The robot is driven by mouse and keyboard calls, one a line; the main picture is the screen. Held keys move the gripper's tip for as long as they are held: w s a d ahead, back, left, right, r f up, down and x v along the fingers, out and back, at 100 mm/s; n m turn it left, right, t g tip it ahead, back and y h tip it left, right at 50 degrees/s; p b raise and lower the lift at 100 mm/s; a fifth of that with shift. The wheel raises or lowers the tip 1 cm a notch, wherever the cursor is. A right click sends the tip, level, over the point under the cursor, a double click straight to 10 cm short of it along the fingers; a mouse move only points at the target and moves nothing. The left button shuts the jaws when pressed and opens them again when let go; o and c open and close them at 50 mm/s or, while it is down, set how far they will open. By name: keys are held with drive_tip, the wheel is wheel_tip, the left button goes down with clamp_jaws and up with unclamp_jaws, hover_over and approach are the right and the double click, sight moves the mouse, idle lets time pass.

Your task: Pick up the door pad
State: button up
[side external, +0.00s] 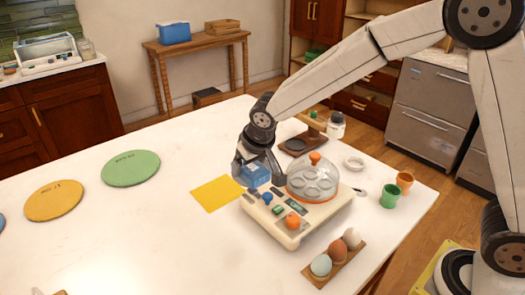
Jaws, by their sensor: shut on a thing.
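My gripper (252,171) is over the left rear of a cream egg cooker (297,233), pointing down. It is shut on a small blue block (257,177), which is partly hidden by the fingers. Whether the block touches the cooker is unclear. Flat round pads lie on the white table: a green one (131,168), an orange one (54,201) and a blue one (1,223) cut off at the left edge. The green and orange pads carry small dark lettering, too small to read. I cannot tell which thing is the door pad.
The cooker has a clear dome (314,178) with an orange knob. A yellow square (218,193) lies left of it. Eggs on a wooden holder (334,262), a green cup (390,195) and an orange cup (404,182) stand right.

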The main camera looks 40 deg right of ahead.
drive_tip(key=shift+s+d+r, duration=0.1)
drive_tip(key=shift+s+r, duration=0.15)
drive_tip(key=shift+s, duration=0.2)
drive_tip(key=shift+s+d+r, duration=0.1)
drive_tip(key=shift+s+r, duration=0.1)
drive_tip(key=shift+s, duration=0.25)
drive_tip(key=o, duration=0.6)
drive_tip(key=c, duration=0.5)
drive_tip(key=shift+w+d+f, duration=0.1)
drive_tip(key=shift+w+d, duration=0.2)
drive_tip(key=shift+w, duration=0.25)
drive_tip(key=w+d+f+m+h, duration=0.1)
drive_tip(key=w+d+m, duration=0.2)
drive_tip(key=w+d, duration=0.1)
drive_tip(key=w+d+f+m+g+h, duration=0.1)
drive_tip(key=w+d+f+m, duration=0.1)
drive_tip(key=d, duration=0.4)
drive_tip(key=w+d+f+m+h, duration=0.1)
drive_tip(key=w+d+f+m, duration=0.1)
drive_tip(key=w+d+m, duration=0.2)
drive_tip(key=shift+w+d, duration=0.4)
drive_tip(key=shift+w, duration=0.4)
drive_tip(key=shift+w+d, duration=0.35)
drive_tip(key=shift+w, duration=0.4)
